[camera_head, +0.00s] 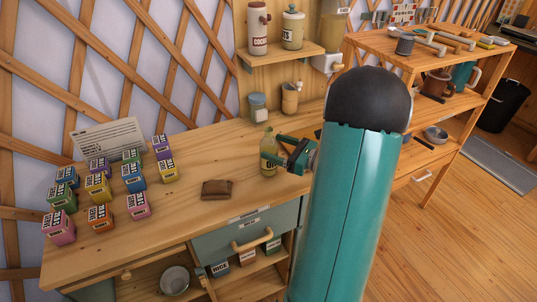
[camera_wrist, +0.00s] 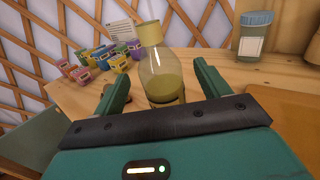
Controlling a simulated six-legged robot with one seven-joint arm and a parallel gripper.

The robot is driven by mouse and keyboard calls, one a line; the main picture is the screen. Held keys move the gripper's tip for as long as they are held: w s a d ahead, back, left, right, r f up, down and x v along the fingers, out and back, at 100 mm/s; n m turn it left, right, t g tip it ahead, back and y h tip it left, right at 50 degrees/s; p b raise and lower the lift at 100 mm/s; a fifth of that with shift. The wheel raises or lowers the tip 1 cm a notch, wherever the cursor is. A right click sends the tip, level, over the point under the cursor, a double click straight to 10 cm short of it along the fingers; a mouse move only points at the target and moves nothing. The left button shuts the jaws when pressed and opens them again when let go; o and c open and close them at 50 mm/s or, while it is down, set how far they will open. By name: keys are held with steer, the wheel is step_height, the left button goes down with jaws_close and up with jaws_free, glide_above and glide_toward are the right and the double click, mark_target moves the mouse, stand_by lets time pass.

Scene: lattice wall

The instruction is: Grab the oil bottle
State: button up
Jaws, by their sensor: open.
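The oil bottle (camera_head: 268,153) stands upright on the wooden counter, in front of the wall. It is clear glass with yellow-green oil, a pale yellow cap and a dark label. In the wrist view the oil bottle (camera_wrist: 161,70) stands upright just beyond and between my fingers. My gripper (camera_head: 284,155) is at the bottle's right side in the head view, its fingers pointing toward it. In the wrist view my gripper (camera_wrist: 158,80) is open, one green finger on each side of the bottle's lower body. I cannot tell whether either finger touches it. The bottle's base is hidden behind the gripper.
Several small coloured boxes (camera_head: 100,186) and a white card (camera_head: 107,138) stand at the counter's left. A shelf (camera_head: 281,55) with canisters hangs above.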

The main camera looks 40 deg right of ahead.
mark_target(263, 142)
steer(key=x, duration=0.5)
steer(key=c, duration=1.2)
